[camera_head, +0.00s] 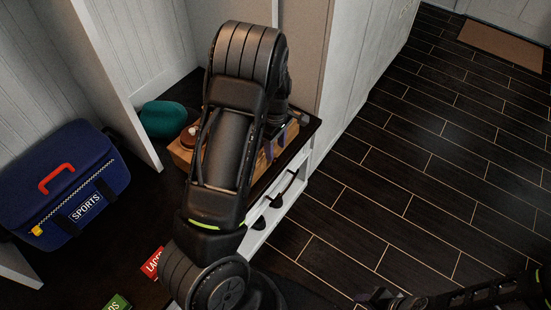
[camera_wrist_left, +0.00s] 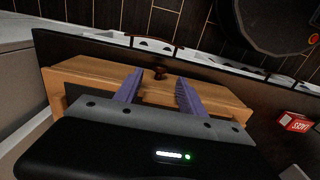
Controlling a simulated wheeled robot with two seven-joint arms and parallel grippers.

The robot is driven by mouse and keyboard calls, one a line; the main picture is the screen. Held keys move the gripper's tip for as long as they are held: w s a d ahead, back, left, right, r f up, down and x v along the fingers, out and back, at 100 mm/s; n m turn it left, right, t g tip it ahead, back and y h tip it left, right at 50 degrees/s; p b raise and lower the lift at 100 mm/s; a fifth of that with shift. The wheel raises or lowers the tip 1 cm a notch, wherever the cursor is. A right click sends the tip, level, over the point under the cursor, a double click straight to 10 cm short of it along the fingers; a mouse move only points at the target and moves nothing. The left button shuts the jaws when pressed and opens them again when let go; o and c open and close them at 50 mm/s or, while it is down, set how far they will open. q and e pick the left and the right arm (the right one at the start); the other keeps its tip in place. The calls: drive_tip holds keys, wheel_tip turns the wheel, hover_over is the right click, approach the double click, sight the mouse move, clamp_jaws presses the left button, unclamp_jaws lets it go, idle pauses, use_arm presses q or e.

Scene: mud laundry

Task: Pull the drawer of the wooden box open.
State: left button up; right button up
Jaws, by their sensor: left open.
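The wooden box (camera_head: 181,153) sits on the dark bench top, mostly hidden behind my left arm in the head view. The left gripper (camera_head: 277,142) is partly visible in the head view. My right gripper (camera_head: 377,297) is at the lower right, dark and unclear.
A blue sports bag (camera_head: 75,185) and a teal object (camera_head: 163,118) stand left. A red box (camera_head: 152,263) and a green one (camera_head: 118,303) lie lower left. The dark tiled floor is open at right.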

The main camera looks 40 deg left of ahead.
sight(276, 159)
use_arm(q)
wheel_tip(276, 159, down, 6)
drive_tip(key=shift+f, duration=0.1)
drive_tip(key=shift+c, duration=0.2)
clamp_jaws()
idle(0.4)
idle(0.9)
